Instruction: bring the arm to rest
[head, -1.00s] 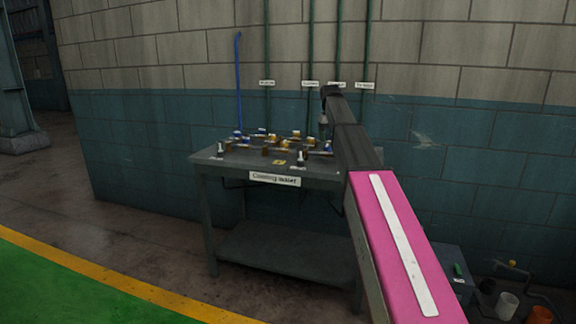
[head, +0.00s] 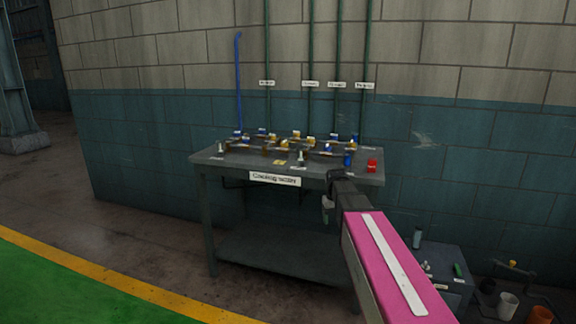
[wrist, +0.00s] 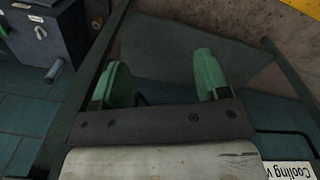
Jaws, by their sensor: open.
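My gripper shows in the wrist view (wrist: 162,82) as two green fingers set well apart with nothing between them. In the head view my pink-topped arm reaches up from the lower right, and its dark end (head: 328,208) is at the front right edge of the grey work table (head: 340,177). The gripper hangs at the table's front, below the level of the top. Its fingers are too small there to tell apart.
The table top bears several valves and pipe fittings (head: 285,146), a blue piece (head: 348,160) and a red block (head: 372,166). A grey cabinet (head: 455,262) stands to the right, with a white pot (head: 507,305) and an orange pot (head: 540,315) beyond. Open floor (head: 130,225) lies left.

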